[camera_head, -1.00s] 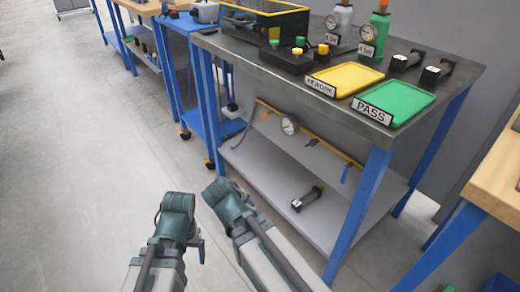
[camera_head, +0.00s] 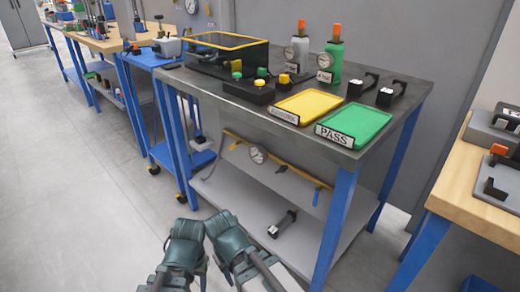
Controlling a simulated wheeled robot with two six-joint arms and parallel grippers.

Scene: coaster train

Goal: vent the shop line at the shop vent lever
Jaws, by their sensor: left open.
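A thin yellow line (camera_head: 232,138) runs along the back of the steel bench, below its top, with a round gauge (camera_head: 258,154) on it. A small blue piece (camera_head: 317,195) hangs at its right end; I cannot tell whether this is the shop vent lever. My left gripper (camera_head: 203,263) is low at the bottom middle, open and empty, small and partly hidden by my teal arm joints. It is well apart from the line and in front of the bench. My right arm shows beside it, but its gripper does not show.
The steel bench top (camera_head: 235,106) carries a yellow tray (camera_head: 308,104), a green PASS tray (camera_head: 356,122), bottles with gauges and a button box (camera_head: 248,92). A black device (camera_head: 282,224) lies on the lower shelf. A wooden bench (camera_head: 455,178) stands right. The floor at left is clear.

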